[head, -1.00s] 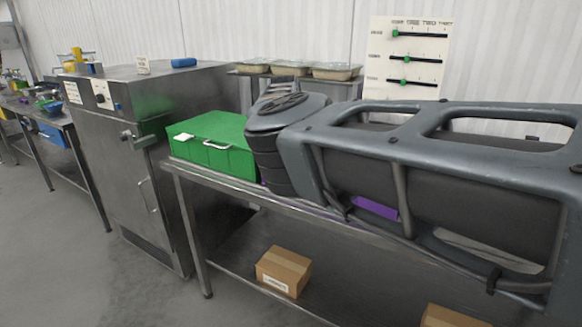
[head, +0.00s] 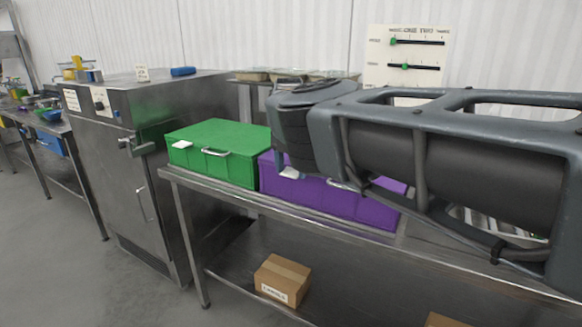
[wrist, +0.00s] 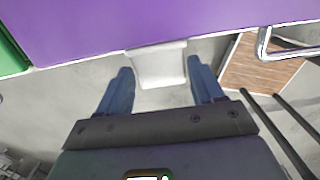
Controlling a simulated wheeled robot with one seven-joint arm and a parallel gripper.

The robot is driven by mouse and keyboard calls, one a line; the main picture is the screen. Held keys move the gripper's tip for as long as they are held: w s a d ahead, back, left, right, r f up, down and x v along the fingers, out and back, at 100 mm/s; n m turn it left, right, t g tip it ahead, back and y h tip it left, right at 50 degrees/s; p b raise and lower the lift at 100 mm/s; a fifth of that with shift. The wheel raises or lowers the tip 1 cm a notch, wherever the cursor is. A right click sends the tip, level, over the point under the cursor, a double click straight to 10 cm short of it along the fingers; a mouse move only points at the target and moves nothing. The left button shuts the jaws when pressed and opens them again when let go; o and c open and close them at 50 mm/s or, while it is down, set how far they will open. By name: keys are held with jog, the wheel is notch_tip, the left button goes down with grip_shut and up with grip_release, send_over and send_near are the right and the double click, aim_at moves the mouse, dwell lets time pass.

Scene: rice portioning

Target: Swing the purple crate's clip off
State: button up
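The purple crate (head: 365,210) stands on the steel table, right of the green crate, partly hidden by my arm in the head view. In the wrist view its purple side (wrist: 130,25) fills the top. A white clip (wrist: 158,65) hangs from the crate's edge there, and looks closed against it. My gripper (wrist: 160,80) is open, with one blue finger on each side of the clip. Visible gaps separate both fingers from the clip. In the head view the small pale clip (head: 290,172) shows at the crate's left front, beside my wrist. A metal handle (wrist: 275,45) is to the right.
The green crate (head: 215,155) with its own white clip (head: 182,145) stands close on the left. A steel cabinet (head: 130,170) is further left. A cardboard box (head: 283,279) lies on the lower shelf. The floor in front is clear.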

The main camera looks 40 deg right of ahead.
aim_at(290, 173)
jog(key=o, duration=0.3)
jog(key=shift+a+r+b, duration=0.2)
jog(key=shift+r+b, duration=0.5)
jog(key=shift+r, duration=3.2)
